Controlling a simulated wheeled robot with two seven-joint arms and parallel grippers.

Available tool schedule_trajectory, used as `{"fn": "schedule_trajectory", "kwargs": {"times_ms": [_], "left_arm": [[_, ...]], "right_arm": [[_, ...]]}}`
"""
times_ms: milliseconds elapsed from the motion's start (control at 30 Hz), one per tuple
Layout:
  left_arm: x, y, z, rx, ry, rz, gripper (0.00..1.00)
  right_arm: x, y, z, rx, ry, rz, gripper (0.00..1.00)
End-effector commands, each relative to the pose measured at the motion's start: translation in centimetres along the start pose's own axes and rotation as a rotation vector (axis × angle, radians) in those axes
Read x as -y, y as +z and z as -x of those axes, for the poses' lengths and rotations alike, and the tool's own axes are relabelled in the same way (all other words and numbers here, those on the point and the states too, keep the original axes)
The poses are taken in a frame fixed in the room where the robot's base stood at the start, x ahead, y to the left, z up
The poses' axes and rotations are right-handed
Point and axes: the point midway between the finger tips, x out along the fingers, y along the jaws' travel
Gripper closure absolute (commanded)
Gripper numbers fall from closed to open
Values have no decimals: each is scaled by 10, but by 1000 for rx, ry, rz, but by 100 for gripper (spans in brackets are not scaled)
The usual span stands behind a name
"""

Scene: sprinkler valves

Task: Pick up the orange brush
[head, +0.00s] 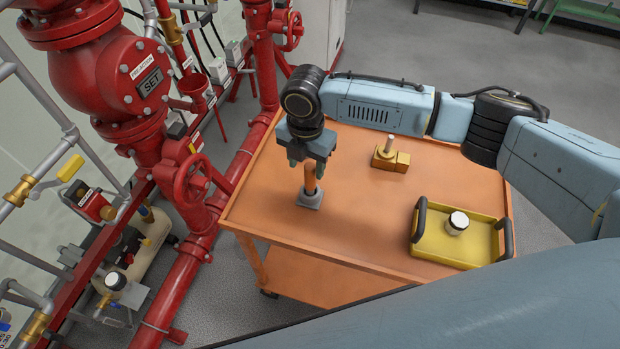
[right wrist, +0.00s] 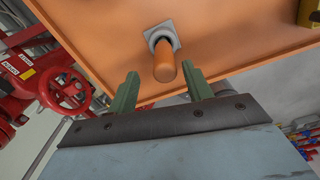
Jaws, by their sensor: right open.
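The orange brush (head: 310,188) stands upright on the cart top, with an orange handle and a grey square base. In the right wrist view the handle of the orange brush (right wrist: 165,66) points toward the camera, between and beyond the fingertips. My right gripper (head: 305,174) is open and points down over the brush handle. Its green fingers (right wrist: 160,88) show apart in the right wrist view, one on each side of the handle's line, with no visible contact. In the head view the gripper hides the top of the handle. My left gripper is not in view.
The orange cart (head: 350,230) also holds a brass valve part (head: 390,157) and a yellow tray (head: 445,243) with black handles and a white-topped fitting (head: 457,223). Red pipes and a red handwheel (head: 192,181) stand close to the cart's left edge. The cart's middle is clear.

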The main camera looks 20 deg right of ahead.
Motion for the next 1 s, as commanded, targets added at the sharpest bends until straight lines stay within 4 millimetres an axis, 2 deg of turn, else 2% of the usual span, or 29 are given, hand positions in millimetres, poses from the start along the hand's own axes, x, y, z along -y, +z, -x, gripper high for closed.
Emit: {"fn": "schedule_trajectory", "kwargs": {"times_ms": [100,233,433,700,1000], "left_arm": [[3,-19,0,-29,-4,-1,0],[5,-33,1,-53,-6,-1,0],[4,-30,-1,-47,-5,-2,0],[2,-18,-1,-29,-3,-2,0],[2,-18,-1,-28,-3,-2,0]], "right_arm": [[2,1,-8,0,-1,-1,50],[7,3,-26,0,-2,-1,50],[8,4,-51,1,0,-1,50],[8,4,-54,1,1,0,50],[8,4,-54,1,1,0,88]]}}
